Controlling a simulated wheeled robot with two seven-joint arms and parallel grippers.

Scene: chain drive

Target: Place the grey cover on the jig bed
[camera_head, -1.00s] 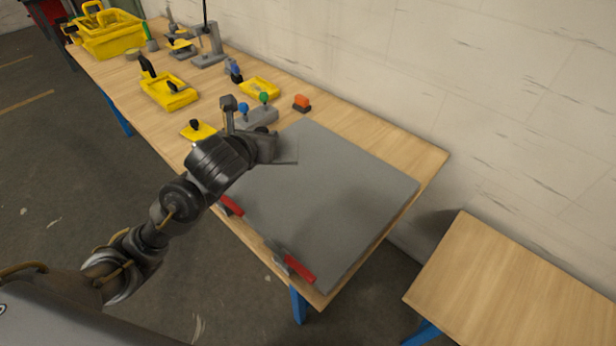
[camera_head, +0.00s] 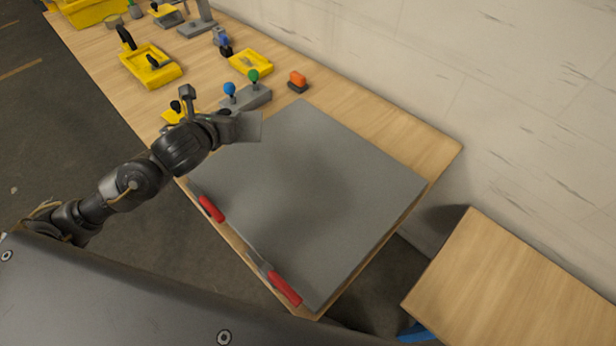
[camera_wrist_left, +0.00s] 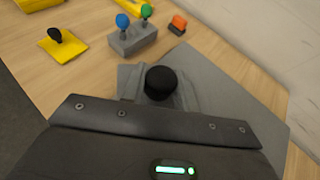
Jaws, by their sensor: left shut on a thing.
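My left gripper (camera_head: 226,124) is shut on the grey cover (camera_head: 250,127). In the left wrist view a round black knob (camera_wrist_left: 161,82) shows at the gripper, with the cover (camera_wrist_left: 190,92) behind it, partly hidden by my wrist. The cover is over the far left part of a large flat grey plate (camera_head: 310,190), which looks like the jig bed. I cannot tell whether cover and plate touch. The plate's top is otherwise bare. My right gripper is not in view.
Two red-handled clamps (camera_head: 284,289) (camera_head: 211,208) lie along the plate's near left edge. A grey block with blue and green knobs (camera_head: 246,97), an orange-topped block (camera_head: 298,81) and yellow fixtures (camera_head: 150,66) stand beyond. A second wooden table (camera_head: 520,270) is at right.

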